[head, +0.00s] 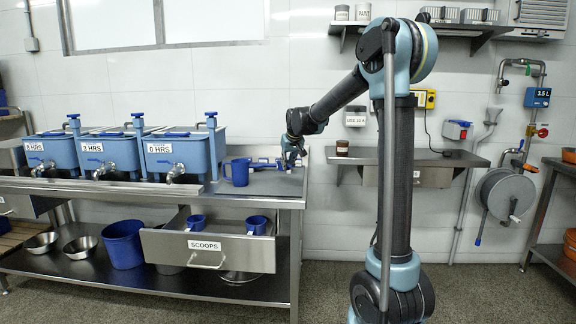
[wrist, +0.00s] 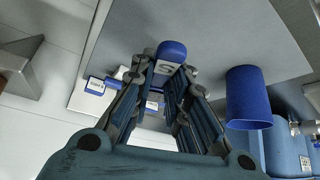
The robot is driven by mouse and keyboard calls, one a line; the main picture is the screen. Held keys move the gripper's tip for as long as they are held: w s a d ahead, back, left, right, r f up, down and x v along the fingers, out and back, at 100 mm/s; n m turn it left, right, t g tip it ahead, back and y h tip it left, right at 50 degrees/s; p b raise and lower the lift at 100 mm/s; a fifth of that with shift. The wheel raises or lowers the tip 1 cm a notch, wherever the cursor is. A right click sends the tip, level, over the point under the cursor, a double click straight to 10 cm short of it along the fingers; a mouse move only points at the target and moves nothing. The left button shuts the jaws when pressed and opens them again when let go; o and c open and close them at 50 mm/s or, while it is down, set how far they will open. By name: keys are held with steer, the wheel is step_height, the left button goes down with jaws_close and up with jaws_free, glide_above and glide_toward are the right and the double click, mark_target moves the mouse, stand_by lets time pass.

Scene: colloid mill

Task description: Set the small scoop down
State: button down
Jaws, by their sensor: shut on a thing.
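My gripper (head: 291,152) is over the right end of the steel counter (head: 268,184). In the wrist view my gripper (wrist: 167,78) is shut on the small scoop (wrist: 171,50), a blue piece with a pale tag marked "S" between the fingertips. The scoop is mostly hidden by my gripper in the head view. I cannot tell whether it touches the counter. A larger blue jug (head: 238,172) stands to the left of my gripper on the counter; it also shows at the right of the wrist view (wrist: 248,95).
Several blue tanks (head: 178,151) with taps line the counter's left part. An open drawer (head: 208,250) labelled SCOOPS holds blue scoops below. A wall shelf (head: 398,158) is to the right.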

steer(key=shift+s+a+f, duration=0.1)
steer(key=shift+s+f, duration=0.05)
steer(key=shift+f, duration=3.25)
steer(key=shift+f, duration=1)
steer(key=c, duration=1.5)
jaws_free()
steer(key=shift+f, duration=0.1)
steer(key=shift+o, duration=0.2)
